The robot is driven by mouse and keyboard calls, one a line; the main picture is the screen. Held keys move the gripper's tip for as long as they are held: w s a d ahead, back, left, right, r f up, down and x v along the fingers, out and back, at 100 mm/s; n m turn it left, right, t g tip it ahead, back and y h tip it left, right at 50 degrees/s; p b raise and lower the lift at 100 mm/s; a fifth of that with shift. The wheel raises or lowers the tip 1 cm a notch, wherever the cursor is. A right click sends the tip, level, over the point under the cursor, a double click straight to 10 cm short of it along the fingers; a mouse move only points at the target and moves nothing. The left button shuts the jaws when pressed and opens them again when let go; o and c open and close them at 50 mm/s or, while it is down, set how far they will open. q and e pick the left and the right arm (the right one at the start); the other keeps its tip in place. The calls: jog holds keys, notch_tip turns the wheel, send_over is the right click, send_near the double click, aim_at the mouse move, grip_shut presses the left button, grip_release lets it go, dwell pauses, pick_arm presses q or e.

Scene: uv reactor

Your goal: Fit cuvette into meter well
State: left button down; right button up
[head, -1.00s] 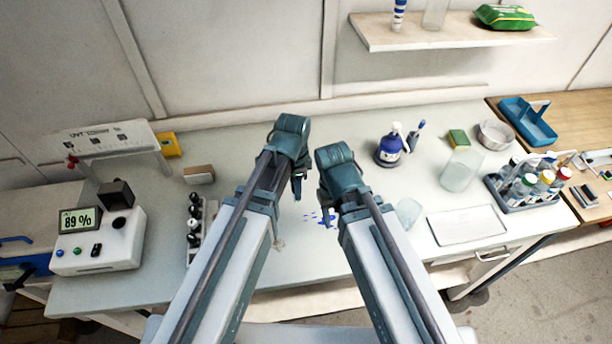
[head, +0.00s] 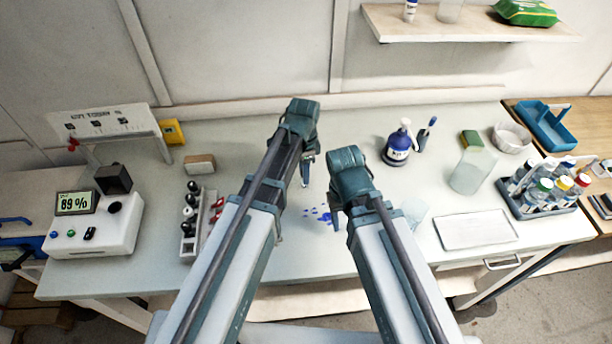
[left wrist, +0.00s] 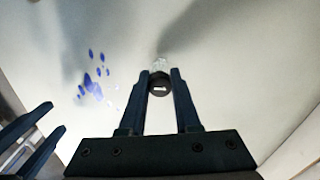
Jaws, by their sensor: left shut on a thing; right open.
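My left gripper (head: 306,170) is over the middle of the bench, shut on a small clear cuvette with a dark cap. In the left wrist view the dark cap (left wrist: 159,84) is between the fingertips (left wrist: 160,78), with the clear part beyond it. My right gripper (head: 334,208) is open and empty, just right of the left one; its fingers also show at the left edge of the left wrist view (left wrist: 35,145).
Blue spots (head: 318,214) mark the bench below my grippers. A rack of dark-topped items (head: 188,245) stands between meter and left arm.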

jog(key=shift+a, duration=0.1)
pick_arm(q)
jog(key=shift+f, duration=0.15)
pick_arm(e)
jog(key=shift+f, duration=0.2)
pick_arm(q)
jog(key=c, duration=0.6)
grip_release()
pick_arm(e)
jog(key=shift+r, duration=0.1)
pick_arm(q)
jog(key=shift+r, duration=0.2)
pick_arm(e)
jog(key=shift+r, duration=0.1)
